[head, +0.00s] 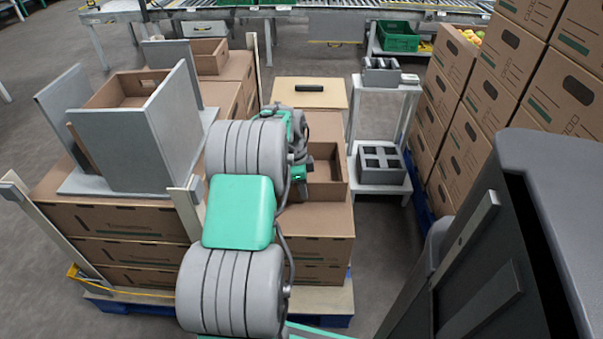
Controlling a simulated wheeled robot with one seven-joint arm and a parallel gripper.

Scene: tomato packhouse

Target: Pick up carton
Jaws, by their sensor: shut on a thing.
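A brown open-topped carton (326,172) sits at the near right of the pallet stack, on top of closed cartons. Its left part is hidden behind my arm. My gripper (300,173) is at the left side of this carton and is shut on it; the fingertips are small and mostly hidden. I cannot tell whether the carton is lifted off the stack. Another open carton (128,88) sits between upright grey plates at the left, and one more (208,52) stands behind it.
Stacked cartons (130,222) fill the left of the blue pallet (325,321), with pale corner posts (185,210). A white stand (383,187) with grey holders is right of the stack. A tall carton stack (500,90) stands at right. A green crate (398,38) and roller conveyors are behind.

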